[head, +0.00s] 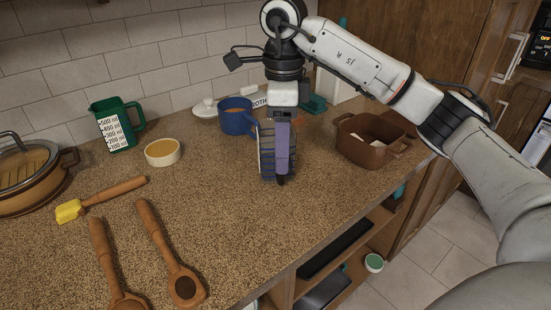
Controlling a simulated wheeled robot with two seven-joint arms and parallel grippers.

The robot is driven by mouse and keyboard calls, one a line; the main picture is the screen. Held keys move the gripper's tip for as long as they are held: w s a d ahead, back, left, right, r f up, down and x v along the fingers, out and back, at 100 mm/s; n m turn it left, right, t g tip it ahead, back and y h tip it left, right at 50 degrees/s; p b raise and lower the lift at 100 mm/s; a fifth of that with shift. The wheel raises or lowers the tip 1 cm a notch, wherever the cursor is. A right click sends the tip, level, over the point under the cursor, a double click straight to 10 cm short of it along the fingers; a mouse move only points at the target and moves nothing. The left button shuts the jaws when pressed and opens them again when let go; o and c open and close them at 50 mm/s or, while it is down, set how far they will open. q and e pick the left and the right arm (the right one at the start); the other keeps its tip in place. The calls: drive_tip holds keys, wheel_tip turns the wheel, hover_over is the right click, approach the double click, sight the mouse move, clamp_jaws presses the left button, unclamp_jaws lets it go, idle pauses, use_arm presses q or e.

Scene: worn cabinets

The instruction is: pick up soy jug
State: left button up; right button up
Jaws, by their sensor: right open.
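I cannot make out a soy jug with certainty. A green measuring jug (117,124) with a white millilitre scale stands upright near the back wall at left, well apart from my right gripper. My right gripper (281,178) points down over the middle of the counter and is open. A dark blue ribbed or wire-like object (265,158) shows right beside its fingers; I cannot tell whether they touch. Behind the gripper, a white item with letters "ROTH" (260,101) is partly hidden. My left gripper is out of view.
A blue mug (236,120) stands just left of the gripper, a brown pot (364,146) to its right. The centre front counter is clear.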

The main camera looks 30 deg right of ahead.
wheel_tip(320, 180, down, 8)
drive_tip(key=shift+w+r+p, duration=0.15)
drive_tip(key=shift+p, duration=0.2)
drive_tip(key=c, duration=1.3)
drive_tip(key=shift+r, duration=0.1)
drive_tip(key=shift+c, duration=0.2)
drive_tip(key=shift+r, duration=0.15)
drive_tip(key=shift+r, duration=4.8)
